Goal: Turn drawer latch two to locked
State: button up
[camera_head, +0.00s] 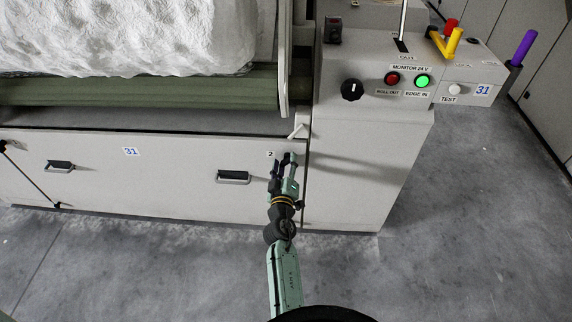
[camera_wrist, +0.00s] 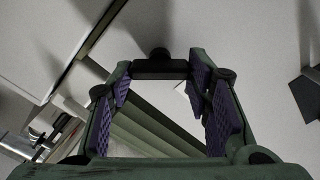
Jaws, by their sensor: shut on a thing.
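My gripper (camera_head: 284,160) is at the right end of the grey drawer front (camera_head: 185,195), just right of the small "2" label (camera_head: 270,154). In the wrist view its two fingers with purple pads stand apart, with a black latch bar (camera_wrist: 160,68) spanning between their tips. The fingers are shut on this bar, drawer latch two. A round black knob shows just beyond the bar. In the head view the gripper mostly hides the latch, so its turned position cannot be told there.
Drawer handles (camera_head: 233,177) and (camera_head: 60,166) stick out to the left. Above are a green roller (camera_head: 150,90) and white fibre (camera_head: 130,35). A control box (camera_head: 385,75) with a black knob (camera_head: 352,90) and lit green lamp (camera_head: 422,81) stands right. The grey floor (camera_head: 470,220) is clear.

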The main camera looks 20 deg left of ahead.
jog(key=n, duration=0.4)
jog(key=shift+n, duration=0.3)
jog(key=n, duration=0.4)
jog(key=shift+a+p, duration=0.1)
jog(key=shift+p, duration=0.25)
jog(key=shift+n, duration=0.3)
jog(key=o, duration=1.1)
jog(key=shift+f, duration=0.1)
jog(key=shift+o, duration=0.3)
jog(key=shift+s+f, duration=0.1)
jog(key=shift+s, duration=0.4)
jog(key=v, duration=0.6)
jog(key=shift+s+d, duration=0.2)
